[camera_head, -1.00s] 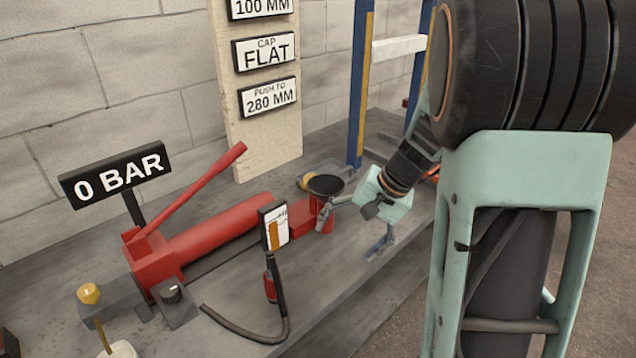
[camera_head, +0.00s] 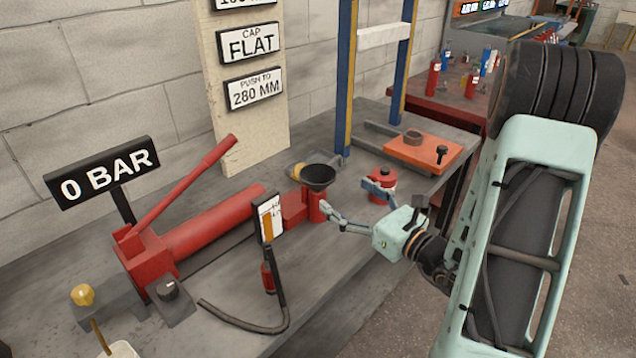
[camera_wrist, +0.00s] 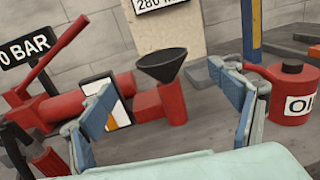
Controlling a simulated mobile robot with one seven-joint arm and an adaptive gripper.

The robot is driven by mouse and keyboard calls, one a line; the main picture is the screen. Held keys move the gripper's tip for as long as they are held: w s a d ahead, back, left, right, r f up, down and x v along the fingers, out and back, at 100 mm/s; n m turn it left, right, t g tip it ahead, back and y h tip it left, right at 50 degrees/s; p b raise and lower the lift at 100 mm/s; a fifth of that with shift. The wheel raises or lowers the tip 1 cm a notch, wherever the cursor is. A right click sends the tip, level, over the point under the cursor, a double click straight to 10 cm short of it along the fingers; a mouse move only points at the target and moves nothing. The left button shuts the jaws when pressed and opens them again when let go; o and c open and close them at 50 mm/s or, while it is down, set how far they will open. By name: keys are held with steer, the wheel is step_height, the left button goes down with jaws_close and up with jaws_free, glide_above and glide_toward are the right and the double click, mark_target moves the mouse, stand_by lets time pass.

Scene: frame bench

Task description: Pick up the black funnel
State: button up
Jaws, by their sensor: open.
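The black funnel (camera_head: 318,176) stands upright in the top of a short red cylinder (camera_head: 316,207) at the right end of the red pump. In the wrist view the funnel (camera_wrist: 161,65) is ahead, between the fingers in the picture and beyond their tips. My gripper (camera_head: 349,203) is open and empty, with one finger near the red cylinder and the other near the red can. I cannot tell whether the near finger touches the cylinder. In the wrist view my gripper (camera_wrist: 174,88) shows both blue-and-grey fingers spread wide.
A red oil can (camera_head: 382,187) stands right of the funnel, close to one finger. A gauge card (camera_head: 271,218) on a stand is at the left front. A blue frame post (camera_head: 347,80) rises behind. The bench front (camera_head: 335,270) is partly clear.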

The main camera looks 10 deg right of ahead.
mark_target(308, 166)
steer(key=b+x, duration=0.1)
steer(key=x, duration=0.9)
steer(key=shift+w, duration=0.2)
steer(key=shift+c, duration=0.5)
steer(key=c, duration=1.2)
steer(key=shift+o, duration=0.2)
steer(key=shift+r, duration=0.1)
steer(key=shift+r, duration=0.1)
